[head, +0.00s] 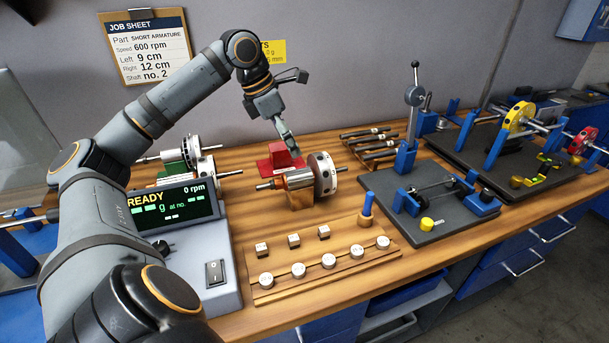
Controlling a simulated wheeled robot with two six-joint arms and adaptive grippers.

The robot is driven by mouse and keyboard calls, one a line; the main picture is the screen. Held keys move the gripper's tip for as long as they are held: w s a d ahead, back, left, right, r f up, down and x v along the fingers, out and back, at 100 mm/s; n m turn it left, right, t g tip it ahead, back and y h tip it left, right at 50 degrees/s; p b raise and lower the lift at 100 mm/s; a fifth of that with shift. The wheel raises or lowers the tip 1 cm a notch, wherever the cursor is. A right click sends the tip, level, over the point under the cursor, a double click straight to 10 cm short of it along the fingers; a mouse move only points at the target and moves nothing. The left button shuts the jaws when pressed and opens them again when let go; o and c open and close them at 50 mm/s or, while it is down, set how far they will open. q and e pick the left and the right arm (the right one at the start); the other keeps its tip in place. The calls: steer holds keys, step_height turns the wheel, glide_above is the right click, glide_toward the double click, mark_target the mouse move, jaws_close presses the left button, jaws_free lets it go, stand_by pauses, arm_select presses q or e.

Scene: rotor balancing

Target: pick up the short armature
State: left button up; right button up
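A job sheet (146,52) on the wall names the short armature. An armature with a silvery body, copper-coloured part and white drilled disc (322,175) lies across a wooden cradle (299,199) at the middle of the bench. More armatures (195,148) lie further left, by a green stand, partly behind the display. No label marks which is the short one. My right gripper is out of view.
A display box (222,290) reads READY, 0 rpm. A wooden weight tray (320,272) lies in front. A lever press (405,155) on a dark plate and several thin shafts (368,145) stand right of the armature. A rig with yellow and red wheels (517,118) is further right.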

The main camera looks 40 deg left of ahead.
mark_target(302, 170)
arm_select(q)
steer(key=shift+x, duration=1.1)
steer(key=x, duration=0.3)
steer(key=shift+w+a+f, duration=0.1)
steer(key=shift+a, duration=0.05)
steer(key=shift+f, duration=0.25)
steer(key=x, duration=0.3)
steer(key=shift+f, duration=0.35)
steer(key=shift+w+f, duration=0.2)
steer(key=shift+f, duration=0.25)
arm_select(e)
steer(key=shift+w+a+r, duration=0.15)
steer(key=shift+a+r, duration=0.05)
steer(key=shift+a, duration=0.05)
arm_select(q)
steer(key=shift+s, duration=0.1)
steer(key=shift+c, duration=0.5)
